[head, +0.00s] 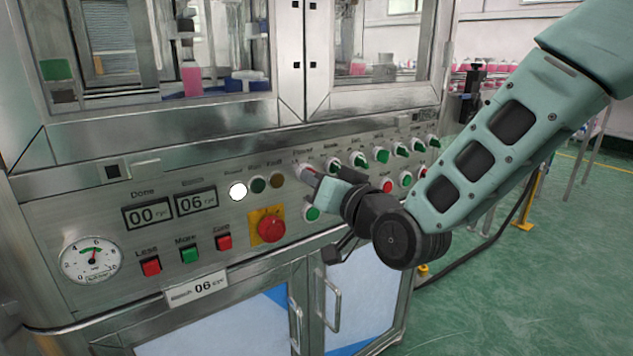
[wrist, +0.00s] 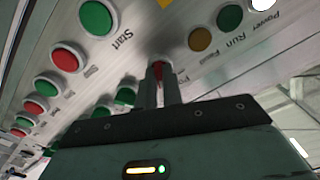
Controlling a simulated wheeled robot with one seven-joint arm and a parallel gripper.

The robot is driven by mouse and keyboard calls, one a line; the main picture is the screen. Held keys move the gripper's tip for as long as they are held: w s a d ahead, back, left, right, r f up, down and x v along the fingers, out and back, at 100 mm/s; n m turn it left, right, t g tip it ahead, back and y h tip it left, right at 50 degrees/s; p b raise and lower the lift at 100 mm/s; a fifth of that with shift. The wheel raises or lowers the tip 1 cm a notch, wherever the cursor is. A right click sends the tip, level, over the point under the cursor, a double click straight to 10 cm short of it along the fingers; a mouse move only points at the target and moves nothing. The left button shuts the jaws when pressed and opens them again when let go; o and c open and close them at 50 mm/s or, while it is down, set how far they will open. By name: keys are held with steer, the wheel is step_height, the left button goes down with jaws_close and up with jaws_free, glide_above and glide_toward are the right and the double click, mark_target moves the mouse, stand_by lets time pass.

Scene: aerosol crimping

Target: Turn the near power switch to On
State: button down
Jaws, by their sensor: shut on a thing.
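The near power switch (head: 306,169) is at the left end of the upper row of knobs on the steel panel, under a "Power" label. My gripper (head: 316,177) reaches it from the right and covers most of it. In the wrist view the two fingers of my gripper (wrist: 158,82) are closed around the red knob of the switch (wrist: 157,70). Which way the knob points cannot be told. The white Power lamp (head: 238,191) to its left is lit. It also shows bright in the wrist view (wrist: 263,4).
A red emergency button (head: 270,227) on a yellow plate sits below left of my gripper. Several green knobs (head: 358,159) run to the right. A green Start button (wrist: 97,18) is close by. Cabinet door handles (head: 333,300) stick out below. Open floor (head: 520,290) lies right.

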steer(key=shift+m, duration=0.5)
steer(key=c, duration=1.5)
jaws_free()
steer(key=shift+c, duration=0.2)
